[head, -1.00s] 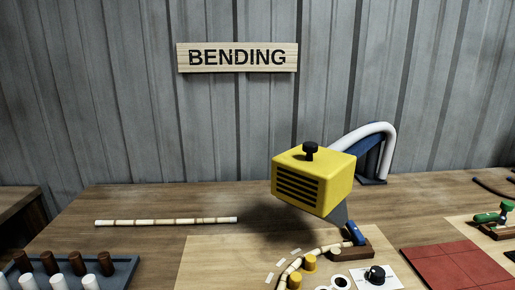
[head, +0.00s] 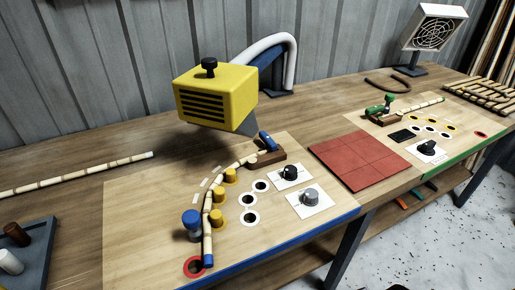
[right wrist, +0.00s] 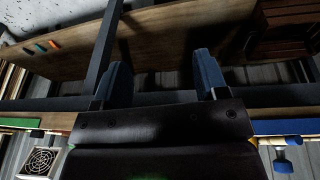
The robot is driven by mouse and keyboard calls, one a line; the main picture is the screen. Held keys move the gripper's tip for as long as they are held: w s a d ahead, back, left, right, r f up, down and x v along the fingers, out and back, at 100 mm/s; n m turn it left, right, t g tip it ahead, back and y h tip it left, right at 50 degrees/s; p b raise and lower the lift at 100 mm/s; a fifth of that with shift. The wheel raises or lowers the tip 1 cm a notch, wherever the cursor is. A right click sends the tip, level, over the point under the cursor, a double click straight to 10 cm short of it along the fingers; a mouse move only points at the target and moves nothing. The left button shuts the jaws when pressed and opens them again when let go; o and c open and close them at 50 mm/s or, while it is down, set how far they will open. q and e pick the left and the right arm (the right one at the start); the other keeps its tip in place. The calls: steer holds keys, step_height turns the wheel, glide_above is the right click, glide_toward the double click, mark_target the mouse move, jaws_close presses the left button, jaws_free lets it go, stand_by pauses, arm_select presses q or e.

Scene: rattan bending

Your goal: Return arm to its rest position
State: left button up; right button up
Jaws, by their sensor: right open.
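My right gripper (right wrist: 160,80) shows in the right wrist view with its two blue fingers spread wide and nothing between them. It hangs in front of the workbench, whose underside and lower shelf (right wrist: 180,40) lie beyond the fingers. Neither arm shows in the head view, and my left gripper is out of sight. In the head view a bent rattan pole (head: 207,215) curves around yellow pegs (head: 222,219) on the left board (head: 150,225). A blue-capped peg (head: 191,222) stands beside its near end, and a blue-handled clamp (head: 266,147) is at its far end.
A yellow heater box (head: 215,98) hangs over the board. A red tiled mat (head: 360,161) lies to the right, then a second board with a green-handled clamp (head: 380,106). A fan (head: 433,28) stands at the back right. A straight pole (head: 80,174) lies at left.

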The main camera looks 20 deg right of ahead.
steer(key=w+f+t, duration=0.7)
steer(key=f+t, duration=0.1)
steer(key=shift+w+f+n+y, duration=0.2)
steer(key=shift+w+n+y, duration=0.2)
